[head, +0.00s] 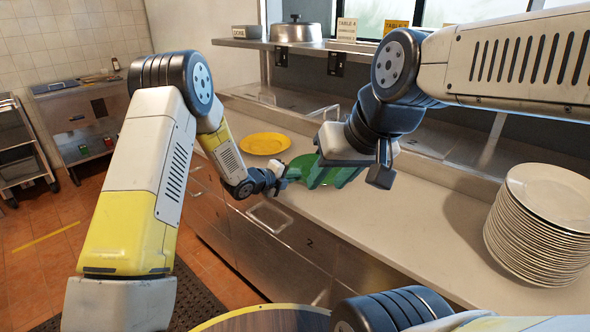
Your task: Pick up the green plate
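The green plate (322,174) is at the counter's front edge, in the middle of the head view. My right gripper hides part of it, and I cannot tell whether it lies flat or is tilted. My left gripper (281,177) is at the plate's left rim. Its fingers are too small to show whether they are shut on the rim. My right gripper (362,164) is above and in front of the plate's right side in the picture, with its fingers spread apart and nothing between them.
A yellow plate (264,143) lies on the counter (400,222) behind and left of the green plate. A tall stack of white plates (541,222) stands at the right. A shelf (262,44) with a lidded pot (297,31) runs above the back. The counter's middle right is clear.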

